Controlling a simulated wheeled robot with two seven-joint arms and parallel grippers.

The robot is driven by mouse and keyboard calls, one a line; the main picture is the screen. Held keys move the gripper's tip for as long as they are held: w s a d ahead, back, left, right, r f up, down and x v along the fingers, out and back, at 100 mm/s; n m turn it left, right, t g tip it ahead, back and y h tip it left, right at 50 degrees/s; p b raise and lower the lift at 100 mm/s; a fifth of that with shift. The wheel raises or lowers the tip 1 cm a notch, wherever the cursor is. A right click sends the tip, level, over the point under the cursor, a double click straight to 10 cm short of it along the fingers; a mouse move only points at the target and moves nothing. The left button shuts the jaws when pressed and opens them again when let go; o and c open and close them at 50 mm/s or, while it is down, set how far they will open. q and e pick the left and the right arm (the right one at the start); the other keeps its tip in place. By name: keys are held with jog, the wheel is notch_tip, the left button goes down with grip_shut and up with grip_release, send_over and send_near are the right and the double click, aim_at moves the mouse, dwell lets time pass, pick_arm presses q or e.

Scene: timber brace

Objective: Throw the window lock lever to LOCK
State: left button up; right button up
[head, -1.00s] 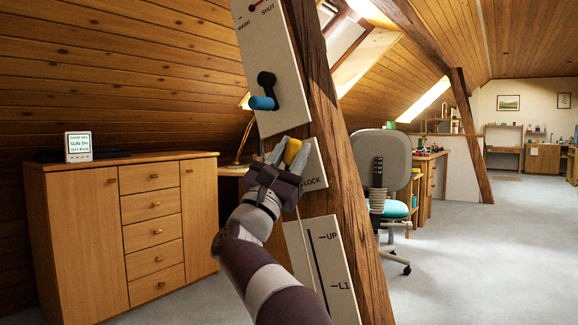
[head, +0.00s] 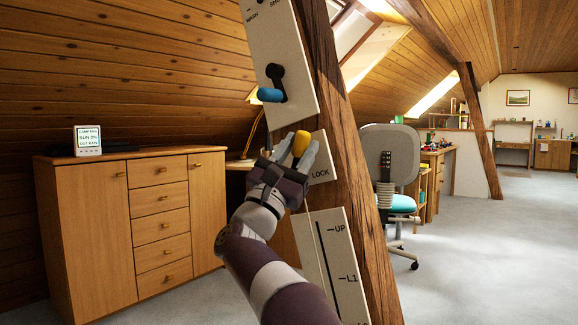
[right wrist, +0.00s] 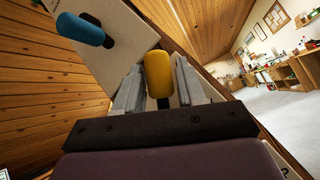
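The yellow knob (head: 300,143) of a lever stands on a pale plate marked LOCK (head: 320,171) on the timber brace. My right gripper (head: 300,153) is at this knob, with one finger on each side. In the right wrist view the yellow knob (right wrist: 158,74) sits between the two fingers (right wrist: 160,88), which lie close against its sides. Its stem and pivot are mostly hidden by the gripper. The word LOCK is right of and below the knob. My left gripper is not in view.
Above on the brace (head: 345,150), a plate holds a blue-handled lever (head: 271,95), close to my right gripper; it also shows in the wrist view (right wrist: 80,29). Below is a plate marked UP and L1 (head: 335,262). A wooden cabinet (head: 95,230) stands left; a chair (head: 392,155) and open floor are right.

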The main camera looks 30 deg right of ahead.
jog(key=p+v, duration=0.1)
jog(key=v, duration=1)
jog(key=shift+a+f, duration=0.15)
jog(key=shift+s+t, duration=0.15)
jog(key=shift+t, duration=0.15)
